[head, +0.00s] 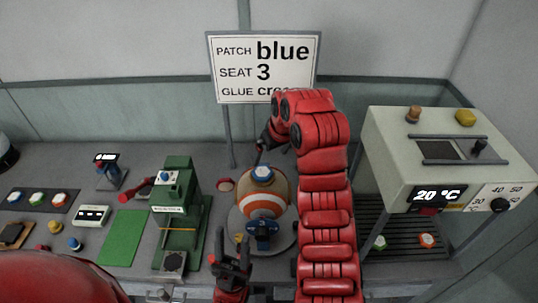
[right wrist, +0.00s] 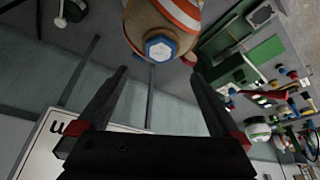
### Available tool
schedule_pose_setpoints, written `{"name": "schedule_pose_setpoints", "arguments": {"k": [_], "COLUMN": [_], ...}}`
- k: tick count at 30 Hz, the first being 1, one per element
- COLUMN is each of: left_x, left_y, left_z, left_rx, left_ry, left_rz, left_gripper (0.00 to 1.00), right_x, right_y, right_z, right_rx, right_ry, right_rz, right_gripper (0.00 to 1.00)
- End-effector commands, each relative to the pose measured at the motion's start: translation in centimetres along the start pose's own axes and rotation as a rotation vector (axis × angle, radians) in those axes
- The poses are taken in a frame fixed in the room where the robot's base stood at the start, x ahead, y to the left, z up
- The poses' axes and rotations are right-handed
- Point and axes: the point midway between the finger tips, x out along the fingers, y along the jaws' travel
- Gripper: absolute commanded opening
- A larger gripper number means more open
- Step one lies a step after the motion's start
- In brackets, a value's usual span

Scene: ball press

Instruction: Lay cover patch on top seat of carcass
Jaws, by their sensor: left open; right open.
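The carcass (head: 264,204) is an orange and white striped ball on a round grey stand. My right gripper (head: 262,147) is above and behind the carcass, partly hidden by my arm. Its fingers (right wrist: 158,76) are apart and empty, with the patch beyond their tips. My left gripper (head: 232,252) is open and empty, in front and left of the carcass.
A sign (head: 263,68) reads patch blue, seat 3; its glue line is partly hidden. A green press (head: 180,215) stands left of the carcass. Several patches lie on a dark tray (head: 50,199) at far left. A beige machine (head: 440,150) showing 20 °C stands right.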

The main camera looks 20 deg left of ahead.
Motion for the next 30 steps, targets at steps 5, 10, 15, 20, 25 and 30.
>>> {"name": "schedule_pose_setpoints", "arguments": {"k": [5, 10, 15, 20, 25, 30], "left_x": [0.4, 0.4, 0.4, 0.4, 0.4, 0.4], "left_y": [0.0, 0.0, 0.0, 0.0, 0.0, 0.0], "left_z": [-0.1, -0.1, -0.1, -0.1, -0.1, -0.1], "left_rx": [0.000, 0.000, 0.000, 0.000, 0.000, 0.000], "left_ry": [0.000, 0.000, 0.000, 0.000, 0.000, 0.000], "left_rz": [0.000, 0.000, 0.000, 0.000, 0.000, 0.000], "left_gripper": [0.50, 0.50, 0.50, 0.50, 0.50, 0.50], "right_x": [-1.1, -1.3, -1.2, 0.7, 4.4, 5.5], "right_y": [-0.1, 0.0, 0.1, 3.0, 10.8, 16.9], "right_z": [0.0, 0.1, 0.0, -1.3, -4.0, -4.1], "right_rx": [-0.001, 0.001, 0.001, 0.018, 0.036, 0.014], "right_ry": [0.001, 0.002, 0.004, 0.094, 0.377, 0.728], "right_rz": [-0.001, -0.002, 0.000, 0.078, 0.281, 0.454], "right_gripper": [1.00, 1.00, 1.00, 1.00, 1.00, 1.00]}}
